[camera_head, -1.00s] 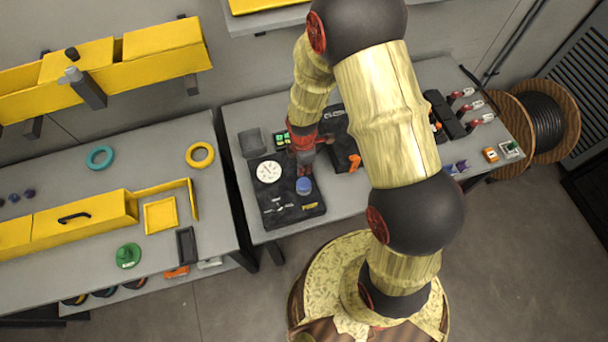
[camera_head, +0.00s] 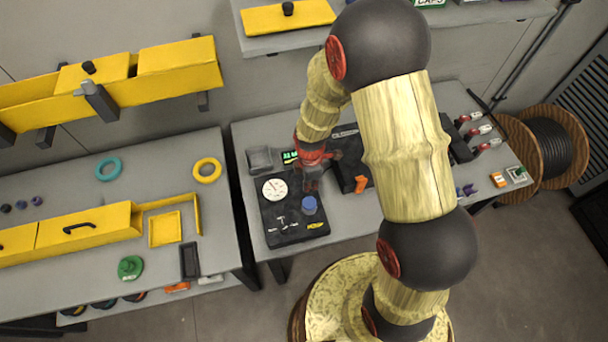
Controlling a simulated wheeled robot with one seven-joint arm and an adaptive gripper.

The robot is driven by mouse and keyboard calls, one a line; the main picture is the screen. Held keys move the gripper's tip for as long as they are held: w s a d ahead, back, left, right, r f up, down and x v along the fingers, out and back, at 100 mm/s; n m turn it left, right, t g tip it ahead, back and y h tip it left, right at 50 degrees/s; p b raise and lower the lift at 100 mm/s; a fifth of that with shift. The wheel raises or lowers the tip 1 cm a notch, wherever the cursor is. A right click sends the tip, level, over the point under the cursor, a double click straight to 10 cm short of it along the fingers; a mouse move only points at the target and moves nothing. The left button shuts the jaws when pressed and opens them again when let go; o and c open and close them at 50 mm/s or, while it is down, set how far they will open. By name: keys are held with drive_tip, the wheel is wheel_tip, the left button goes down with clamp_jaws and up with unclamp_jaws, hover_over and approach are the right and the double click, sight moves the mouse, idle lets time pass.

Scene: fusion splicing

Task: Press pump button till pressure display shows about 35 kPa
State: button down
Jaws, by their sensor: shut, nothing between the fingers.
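The pump unit is a black box (camera_head: 285,237) on the right table, with a round white dial (camera_head: 274,189) at its upper left. A blue round button (camera_head: 309,205) stands on its right side. A small display with green digits (camera_head: 290,157) sits just behind the unit, partly covered by my gripper; I cannot read its value. My gripper (camera_head: 312,186) points down just behind the blue button, over the upper right of the pump unit. Its fingers look shut and hold nothing. I cannot tell whether the fingertips touch the button or the unit.
A grey tray (camera_head: 259,160) stands left of the display. An orange-handled tool (camera_head: 361,184) lies right of the gripper. The left table carries a yellow box (camera_head: 88,228), a teal ring (camera_head: 109,169) and a yellow ring (camera_head: 207,170). A cable reel (camera_head: 549,148) stands at far right.

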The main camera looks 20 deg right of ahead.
sight(310, 205)
idle(0.8)
drive_tip(key=r+b, duration=0.1)
drive_tip(key=b, duration=0.4)
drive_tip(key=r+b, duration=0.2)
drive_tip(key=b, duration=0.4)
drive_tip(key=shift+s+d, duration=0.2)
drive_tip(key=shift+s, duration=0.15)
drive_tip(key=shift+f, duration=0.1)
wheel_tip(310, 205, down, 14)
drive_tip(key=shift+w+b, duration=0.1)
drive_tip(key=shift+b, duration=1)
drive_tip(key=shift+f, duration=0.1)
